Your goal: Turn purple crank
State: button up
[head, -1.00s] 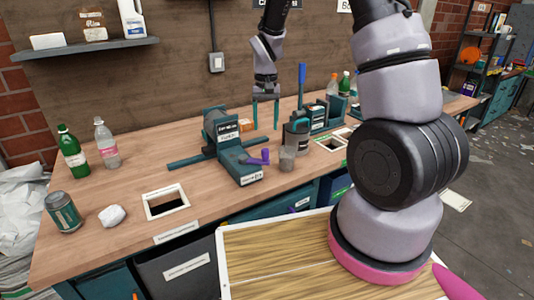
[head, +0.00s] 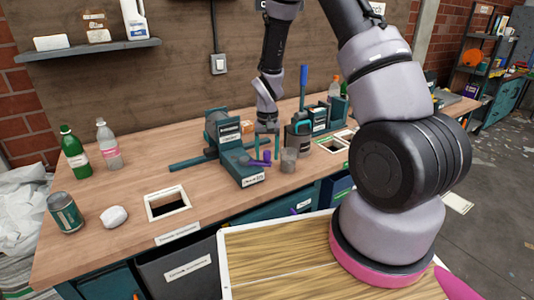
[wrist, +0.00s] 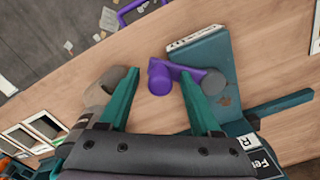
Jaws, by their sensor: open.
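The purple crank (head: 251,161) is on the front of a teal machine (head: 222,150) on the workbench. In the wrist view its round purple knob (wrist: 159,80) lies between the fingertips, and its arm leads right to a dark hub (wrist: 213,82) at the teal machine body (wrist: 205,55). My gripper (head: 267,150) points down over the crank, with its two teal fingers apart. In the wrist view my gripper (wrist: 160,75) is open, one finger on each side of the knob. I cannot tell whether either finger touches it.
A grey cup (head: 289,160) stands just right of the crank; it shows close by the left finger in the wrist view (wrist: 112,82). A second teal device (head: 318,120) with a blue lever stands behind. The bench left of the machine has a framed opening (head: 167,203).

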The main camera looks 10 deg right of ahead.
grip_shut()
dwell(1.4)
